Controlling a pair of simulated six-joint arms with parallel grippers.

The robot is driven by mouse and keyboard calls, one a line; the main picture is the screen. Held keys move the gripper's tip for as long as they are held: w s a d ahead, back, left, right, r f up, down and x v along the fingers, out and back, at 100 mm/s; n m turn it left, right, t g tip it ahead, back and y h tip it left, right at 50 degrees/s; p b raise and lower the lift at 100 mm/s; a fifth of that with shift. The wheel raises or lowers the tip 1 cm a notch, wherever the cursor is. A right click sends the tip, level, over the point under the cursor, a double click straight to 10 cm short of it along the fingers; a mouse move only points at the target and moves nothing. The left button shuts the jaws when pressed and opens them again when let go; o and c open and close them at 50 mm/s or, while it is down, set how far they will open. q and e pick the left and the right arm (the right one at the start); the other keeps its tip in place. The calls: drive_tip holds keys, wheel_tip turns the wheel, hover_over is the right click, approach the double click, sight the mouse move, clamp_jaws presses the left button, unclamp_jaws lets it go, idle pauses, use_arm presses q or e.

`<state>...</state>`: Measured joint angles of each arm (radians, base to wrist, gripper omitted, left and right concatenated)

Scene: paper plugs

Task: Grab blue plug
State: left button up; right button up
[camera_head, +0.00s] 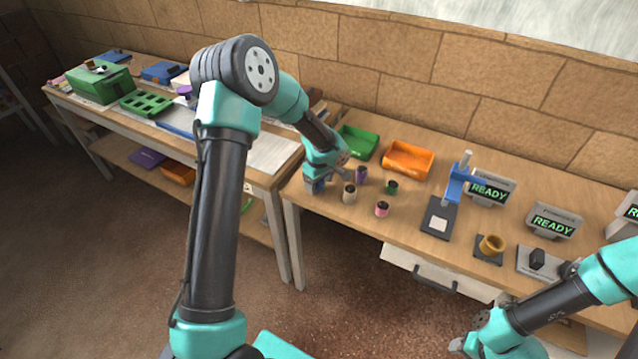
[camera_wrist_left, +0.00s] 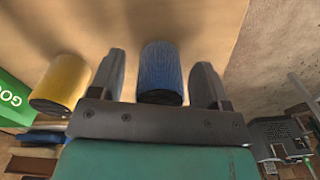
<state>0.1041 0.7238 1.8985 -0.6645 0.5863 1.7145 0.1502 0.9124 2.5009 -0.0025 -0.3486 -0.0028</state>
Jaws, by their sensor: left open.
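The blue plug (camera_wrist_left: 160,72) is upright or nearly so between the two fingers of my left gripper (camera_wrist_left: 158,66) in the left wrist view. A narrow gap shows on each side of it, so the fingers are apart from it. In the head view the blue plug (camera_head: 317,186) is at the left end of the plug group, partly covered by my left gripper (camera_head: 332,179), which is low over the table. A yellowish plug (camera_wrist_left: 61,84) stands just outside the left finger in the wrist view. My right gripper (camera_head: 480,346) hangs at the bottom of the head view; its fingers are unclear.
Cream (camera_head: 349,194), purple (camera_head: 361,174), green (camera_head: 391,187) and pink (camera_head: 382,209) plugs stand close by. Green (camera_head: 357,143) and orange (camera_head: 408,159) bins are behind them. A blue-armed stand (camera_head: 439,217) and an orange-brown ring (camera_head: 491,245) are to the right.

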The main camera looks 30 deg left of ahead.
use_arm(q)
drive_tip(key=shift+f, duration=0.2)
idle(0.3)
drive_tip(key=c, duration=1)
